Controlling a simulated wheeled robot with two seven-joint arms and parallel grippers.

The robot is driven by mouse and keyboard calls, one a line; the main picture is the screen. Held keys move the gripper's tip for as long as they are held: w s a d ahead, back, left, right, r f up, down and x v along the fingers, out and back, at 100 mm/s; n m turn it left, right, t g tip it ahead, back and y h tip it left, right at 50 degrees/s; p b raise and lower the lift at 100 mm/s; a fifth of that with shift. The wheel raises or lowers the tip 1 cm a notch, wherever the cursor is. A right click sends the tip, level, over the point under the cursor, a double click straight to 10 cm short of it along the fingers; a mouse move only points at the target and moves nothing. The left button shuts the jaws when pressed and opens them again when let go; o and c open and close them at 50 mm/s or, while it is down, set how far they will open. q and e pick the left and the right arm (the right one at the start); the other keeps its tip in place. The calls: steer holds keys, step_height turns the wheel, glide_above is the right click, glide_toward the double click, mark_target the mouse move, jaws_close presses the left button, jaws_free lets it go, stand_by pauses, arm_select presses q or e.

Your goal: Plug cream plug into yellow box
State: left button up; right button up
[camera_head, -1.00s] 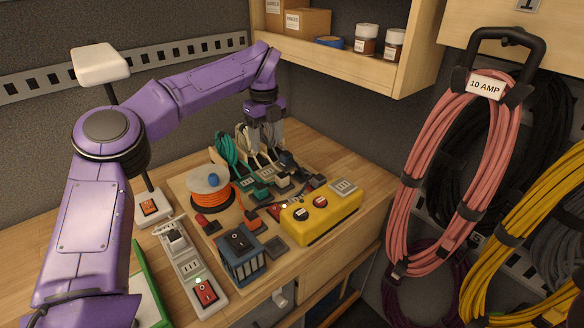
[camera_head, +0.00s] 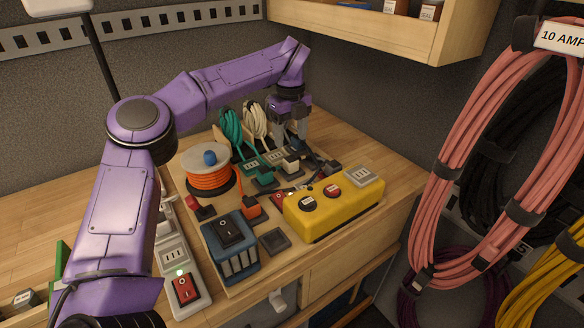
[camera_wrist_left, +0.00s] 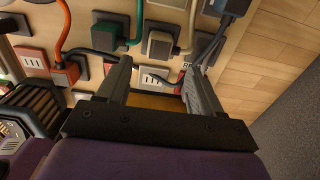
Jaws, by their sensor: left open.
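The cream plug (camera_head: 291,165) sits among the plugs on the wooden board behind the yellow box (camera_head: 325,222). In the left wrist view the cream plug (camera_wrist_left: 160,45) lies just beyond the gap between my fingers, its cord running up. The yellow box has a light grey outlet (camera_head: 364,175) on its top right and two round dark and red buttons. A pale outlet (camera_wrist_left: 157,78) shows between my fingers in the wrist view. My left gripper (camera_head: 291,138) is open and empty, above the board's back edge. My right gripper is not in view.
A green plug (camera_head: 264,178), a dark grey plug (camera_wrist_left: 228,8) and an orange plug (camera_head: 251,208) sit near the cream plug. An orange cord reel (camera_head: 209,182) and a blue box (camera_head: 231,250) stand left. A shelf (camera_head: 375,35) hangs above right. The table's right corner is bare.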

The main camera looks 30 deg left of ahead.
mark_target(291, 159)
arm_select(q)
steer(key=shift+s+f, duration=0.1)
step_height(291, 159, down, 9)
steer(key=b, duration=0.7)
steer(key=shift+b, duration=0.3)
steer(key=shift+r, duration=0.2)
stand_by(0.5)
jaws_close()
steer(key=shift+r+p, duration=2.35)
steer(key=shift+r, duration=0.65)
